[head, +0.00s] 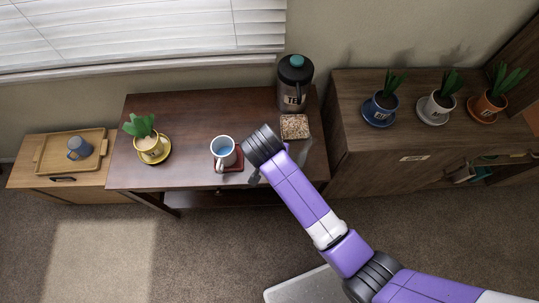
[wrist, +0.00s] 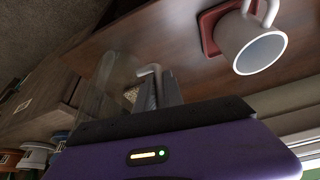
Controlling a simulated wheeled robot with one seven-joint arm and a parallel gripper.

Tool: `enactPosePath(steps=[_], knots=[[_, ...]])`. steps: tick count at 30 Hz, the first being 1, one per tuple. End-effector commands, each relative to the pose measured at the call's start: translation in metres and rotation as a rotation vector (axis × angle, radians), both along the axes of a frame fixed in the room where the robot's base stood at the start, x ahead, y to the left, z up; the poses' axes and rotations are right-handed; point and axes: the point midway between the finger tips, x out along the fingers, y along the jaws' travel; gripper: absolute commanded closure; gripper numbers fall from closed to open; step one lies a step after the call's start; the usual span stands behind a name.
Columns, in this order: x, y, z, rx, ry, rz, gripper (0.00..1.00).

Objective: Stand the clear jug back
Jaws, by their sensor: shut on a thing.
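The clear jug (wrist: 108,88) shows in the wrist view as a see-through body with a pale curved handle, just past my fingers. In the head view it is a faint see-through shape (head: 304,150) at the right end of the dark desk, beside my wrist. My gripper (wrist: 162,88) is shut on the jug at its handle side; the exact grip is partly hidden by the gripper's own body. I cannot tell whether the jug touches the desk or how far it tilts.
A white mug (head: 223,149) stands on a red coaster (head: 239,163) left of my wrist. A tea canister (head: 295,85) and a box of grains (head: 294,127) stand behind the jug. A potted plant (head: 151,146) stands at left. The desk (head: 195,115) is bare between plant and mug.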

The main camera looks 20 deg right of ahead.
Motion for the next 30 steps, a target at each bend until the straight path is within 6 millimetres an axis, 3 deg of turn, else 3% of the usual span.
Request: enactPosePath(steps=[10, 22, 23, 26, 30], knots=[[-0.001, 0.000, -0.038, -0.001, 0.002, 0.000, 1.00], [0.000, 0.000, -0.043, 0.000, 0.000, 0.001, 1.00], [0.000, 0.000, -0.043, 0.000, 0.000, 0.001, 0.86], [0.000, 0.000, -0.043, 0.000, 0.001, 0.001, 0.66], [0.000, 0.000, -0.043, 0.000, 0.001, 0.001, 0.66]])
